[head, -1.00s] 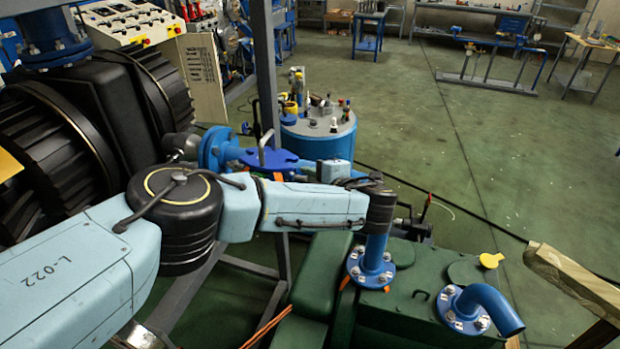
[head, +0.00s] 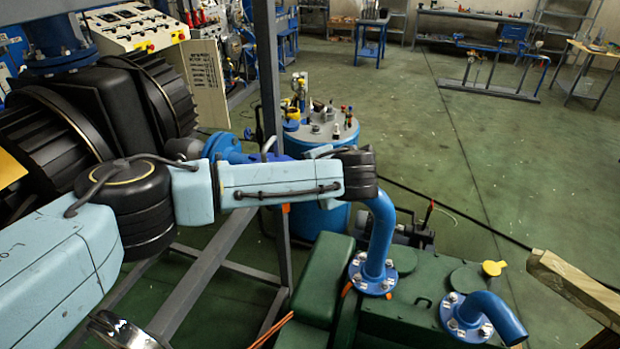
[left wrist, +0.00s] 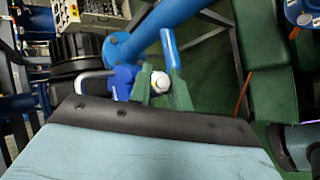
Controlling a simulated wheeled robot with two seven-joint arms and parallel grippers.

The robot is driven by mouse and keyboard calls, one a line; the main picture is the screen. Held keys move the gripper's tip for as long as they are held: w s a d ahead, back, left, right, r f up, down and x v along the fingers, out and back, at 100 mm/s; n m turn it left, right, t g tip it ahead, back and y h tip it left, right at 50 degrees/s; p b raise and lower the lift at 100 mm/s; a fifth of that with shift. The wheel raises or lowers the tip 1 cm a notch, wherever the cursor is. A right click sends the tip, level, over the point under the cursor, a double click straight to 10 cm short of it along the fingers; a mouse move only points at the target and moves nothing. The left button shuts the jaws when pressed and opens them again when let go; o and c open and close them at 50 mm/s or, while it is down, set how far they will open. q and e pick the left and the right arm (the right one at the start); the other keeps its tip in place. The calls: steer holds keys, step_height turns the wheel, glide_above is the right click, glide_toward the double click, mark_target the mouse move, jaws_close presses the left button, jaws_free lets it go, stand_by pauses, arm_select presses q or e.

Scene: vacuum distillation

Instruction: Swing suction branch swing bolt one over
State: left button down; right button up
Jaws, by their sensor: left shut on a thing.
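My left gripper (left wrist: 162,88) shows in the left wrist view with its green fingers close together. They are shut on a small part with a pale round end, which looks like the swing bolt (left wrist: 159,81). A blue fitting (left wrist: 124,80) with a grey handle loop sits just left of the fingers. A blue pipe (left wrist: 117,48) runs behind it. In the head view my left arm covers the gripper and the bolt. Part of the blue suction branch flange (head: 222,146) shows above the arm. My right gripper is in neither view.
A blue elbow pipe (head: 381,235) rises from the green machine (head: 420,300) close to my wrist. A second blue elbow (head: 490,308) is at right. A grey frame post (head: 270,75) stands behind my arm.

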arm_select(q)
steer(key=c, duration=1.5)
jaws_free()
steer(key=shift+w, duration=0.15)
steer(key=shift+c, duration=0.2)
steer(key=b+v, duration=0.2)
steer(key=v, duration=1.1)
steer(key=shift+r, duration=0.1)
